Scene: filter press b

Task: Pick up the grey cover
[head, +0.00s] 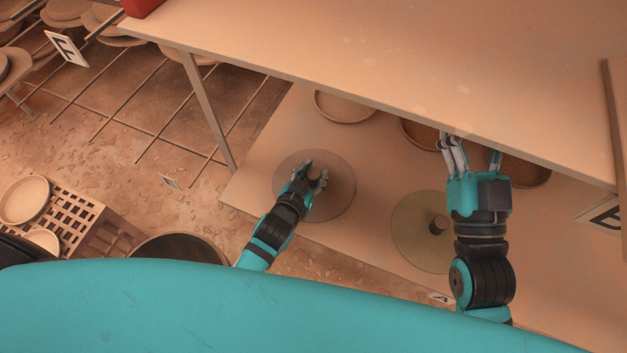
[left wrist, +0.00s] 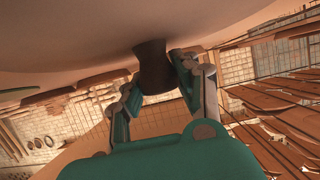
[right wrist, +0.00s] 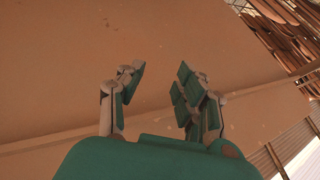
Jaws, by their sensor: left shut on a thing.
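The grey cover (head: 335,207) is a round, flat disc with a dark knob in its middle, at the lower shelf of the table. My left gripper (head: 317,177) is shut on this knob. In the left wrist view the dark knob (left wrist: 152,67) sits between the fingers, and the pale cover (left wrist: 90,35) fills the top of the picture. I cannot tell whether the cover touches the shelf. My right gripper (head: 473,152) is open and empty by the tabletop's front edge; its spread fingers also show in the right wrist view (right wrist: 160,82).
A yellowish-olive round cover (head: 408,233) with a knob lies on the shelf (head: 375,245) to the right. Round pans (head: 343,107) stand farther back, partly under the tabletop (head: 400,60). A table leg (head: 209,115) rises left of my left gripper. A crate (head: 85,212) stands on the floor at left.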

